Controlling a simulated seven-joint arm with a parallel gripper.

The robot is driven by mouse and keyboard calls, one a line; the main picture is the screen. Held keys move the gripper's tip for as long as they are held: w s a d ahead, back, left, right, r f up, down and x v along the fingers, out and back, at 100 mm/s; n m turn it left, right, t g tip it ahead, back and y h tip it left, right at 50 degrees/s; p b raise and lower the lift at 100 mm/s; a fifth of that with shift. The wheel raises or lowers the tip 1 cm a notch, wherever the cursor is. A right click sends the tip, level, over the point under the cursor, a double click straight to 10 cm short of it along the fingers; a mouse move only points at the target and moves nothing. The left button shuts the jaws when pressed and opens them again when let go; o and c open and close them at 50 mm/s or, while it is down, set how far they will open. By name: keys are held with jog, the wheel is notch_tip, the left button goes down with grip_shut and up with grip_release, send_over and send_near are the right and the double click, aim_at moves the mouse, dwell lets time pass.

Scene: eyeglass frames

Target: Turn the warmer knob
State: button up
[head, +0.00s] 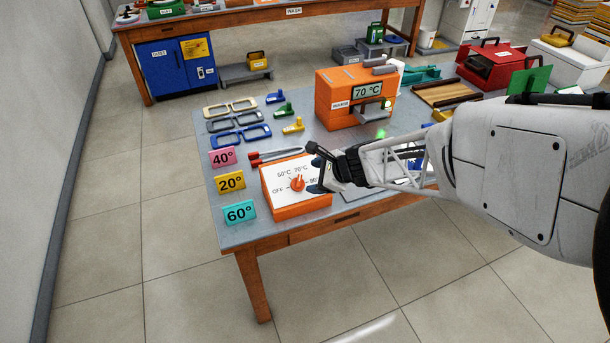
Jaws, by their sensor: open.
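The warmer knob (297,184) is a small orange dial on the white face of an orange control box (302,212) near the table's front left. Its face carries the markings OFF, 60°C, 70°C and a partly hidden one starting with 9 or 8. My gripper (316,176) is open, just right of the knob and over the right part of the box; I cannot tell whether a finger touches the box. The orange warmer (340,92) stands behind, its display reading 70 °C.
Pink 40°, yellow 20° and teal 60° signs (239,212) stand along the left edge. Red-handled pliers (270,156) lie behind the box. Eyeglass frames (240,135) and colored clips (293,125) lie further back. A red case (490,66) stands at the right rear.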

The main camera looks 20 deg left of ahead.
aim_at(300, 180)
jog(key=shift+x, duration=3.3)
jog(key=shift+c, duration=0.3)
jog(key=shift+r, duration=0.1)
jog(key=c, duration=0.8)
